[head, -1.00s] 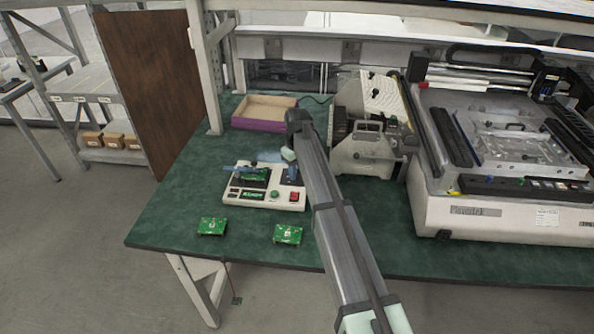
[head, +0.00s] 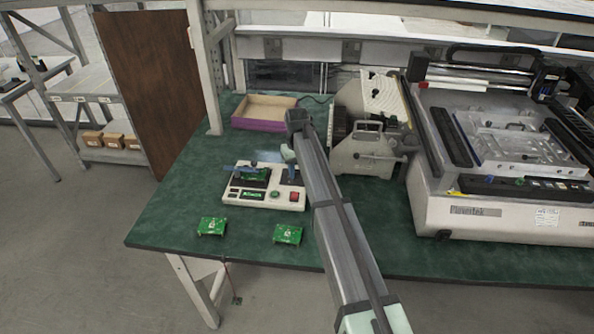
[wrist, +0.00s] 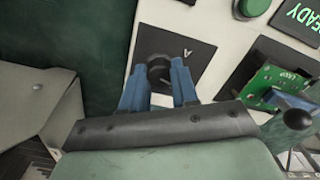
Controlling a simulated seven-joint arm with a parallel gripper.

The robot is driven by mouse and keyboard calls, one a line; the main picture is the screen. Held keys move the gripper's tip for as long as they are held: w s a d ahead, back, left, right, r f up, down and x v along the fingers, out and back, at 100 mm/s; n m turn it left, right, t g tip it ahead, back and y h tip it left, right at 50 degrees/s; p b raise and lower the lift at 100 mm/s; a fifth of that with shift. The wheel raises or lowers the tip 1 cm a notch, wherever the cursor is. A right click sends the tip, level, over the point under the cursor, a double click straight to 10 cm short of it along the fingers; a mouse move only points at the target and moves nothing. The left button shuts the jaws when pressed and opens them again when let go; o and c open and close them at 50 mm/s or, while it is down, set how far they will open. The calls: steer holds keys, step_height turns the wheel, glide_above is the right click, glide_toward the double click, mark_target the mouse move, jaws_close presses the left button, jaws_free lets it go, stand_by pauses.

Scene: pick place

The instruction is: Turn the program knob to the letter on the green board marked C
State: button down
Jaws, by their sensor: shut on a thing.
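The white test box (head: 233,198) stands on the green table, with a small display, a green button and a red button along its front. In the wrist view the dark program knob (wrist: 159,70) sits on a black square plate (wrist: 200,52) marked with a letter that looks like an A. My gripper (wrist: 160,84) has its blue fingers shut on the knob, one on each side.
Two loose green boards, one left (head: 211,227) and one right (head: 288,234), lie in front of the box. A purple-sided tray (head: 263,112) stands behind it. A grey machine (head: 368,150) stands to the right.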

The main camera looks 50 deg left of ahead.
mark_target(297, 172)
steer(key=m, duration=0.5)
stand_by(0.6)
steer(key=c, duration=0.8)
jaws_free()
steer(key=shift+c, duration=0.2)
steer(key=shift+r, duration=0.15)
step_height(297, 172, up, 14)
steer(key=shift+f, duration=0.2)
